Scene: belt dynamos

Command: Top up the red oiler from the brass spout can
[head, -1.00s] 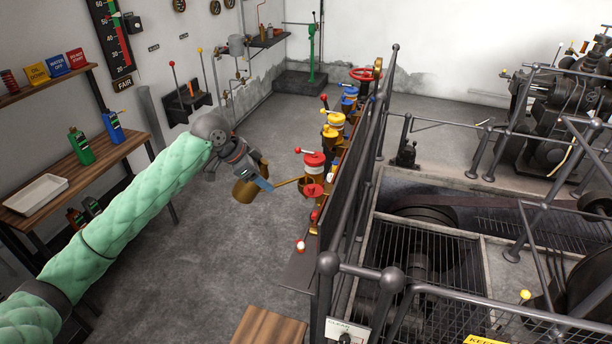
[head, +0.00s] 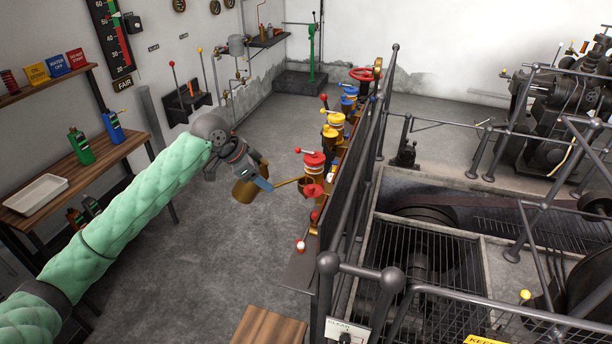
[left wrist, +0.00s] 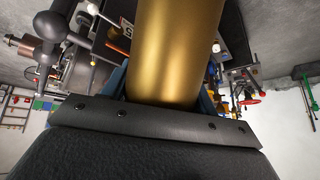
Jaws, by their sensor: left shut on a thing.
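The brass spout can (head: 245,190) is held by my left gripper (head: 262,182) in the head view. Its thin spout (head: 288,183) points right, and the tip is close beside the red oiler (head: 313,165). I cannot tell whether the tip touches the oiler or is over an opening. The can's brass body (left wrist: 163,50) fills the middle of the left wrist view, between the blue fingers. The left gripper is shut on the can. Any oil flow is too small to see. My right gripper is not in view.
Yellow (head: 335,122) and blue (head: 348,100) oilers stand in a row behind the red one. A dark railing (head: 385,140) runs along their right side, with machinery beyond. A bench (head: 100,165) with green and blue bottles is at the left. The floor between is clear.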

